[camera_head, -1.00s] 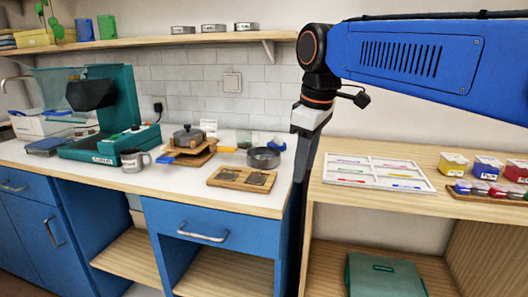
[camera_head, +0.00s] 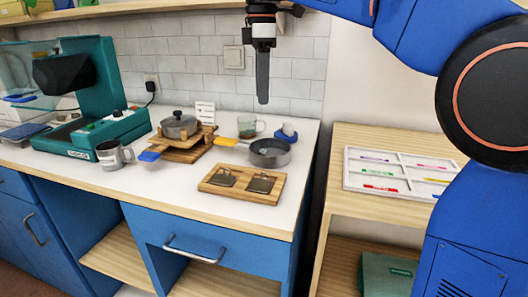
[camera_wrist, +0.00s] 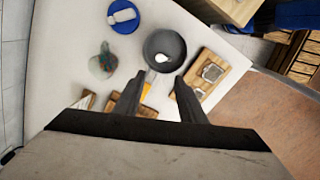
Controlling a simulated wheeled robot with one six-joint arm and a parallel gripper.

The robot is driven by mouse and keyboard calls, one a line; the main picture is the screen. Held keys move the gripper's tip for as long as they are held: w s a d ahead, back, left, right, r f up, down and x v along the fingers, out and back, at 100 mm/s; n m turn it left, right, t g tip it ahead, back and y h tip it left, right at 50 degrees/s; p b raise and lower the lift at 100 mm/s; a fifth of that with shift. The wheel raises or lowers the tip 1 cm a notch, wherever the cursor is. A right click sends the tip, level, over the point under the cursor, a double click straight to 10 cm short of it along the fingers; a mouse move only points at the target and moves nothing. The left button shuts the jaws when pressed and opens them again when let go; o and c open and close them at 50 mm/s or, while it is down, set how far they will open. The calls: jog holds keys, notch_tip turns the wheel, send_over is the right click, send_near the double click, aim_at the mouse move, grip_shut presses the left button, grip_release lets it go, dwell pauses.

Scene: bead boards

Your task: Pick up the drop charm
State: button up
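I cannot clearly make out a drop charm. The wooden board (camera_head: 208,187) on the white counter bears two dark flat pieces, a left one (camera_head: 223,178) and a right one (camera_head: 261,184); their detail is too small to tell. A small pale drop-like shape (camera_wrist: 162,58) shows inside the dark round pan (camera_wrist: 176,45) in the wrist view; it may be a thing or a glint. My gripper (camera_head: 262,90) hangs above the counter. In the wrist view its two fingers (camera_wrist: 157,90) are apart with nothing held between them.
Behind the board stand a pot (camera_head: 180,126) on wooden stands, a glass cup (camera_head: 247,127) and a blue item (camera_head: 287,134). A mug (camera_head: 112,155) and green machine (camera_head: 95,95) are at left. A white tray (camera_head: 347,172) lies on the right-hand shelf unit.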

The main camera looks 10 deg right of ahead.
send_over(263, 151)
jog(key=f, duration=0.9)
jog(key=shift+w+f, duration=0.25)
jog(key=shift+f, duration=0.15)
jog(key=shift+s+f, duration=0.15)
jog(key=shift+f, duration=2.55)
jog(key=c, duration=0.8)
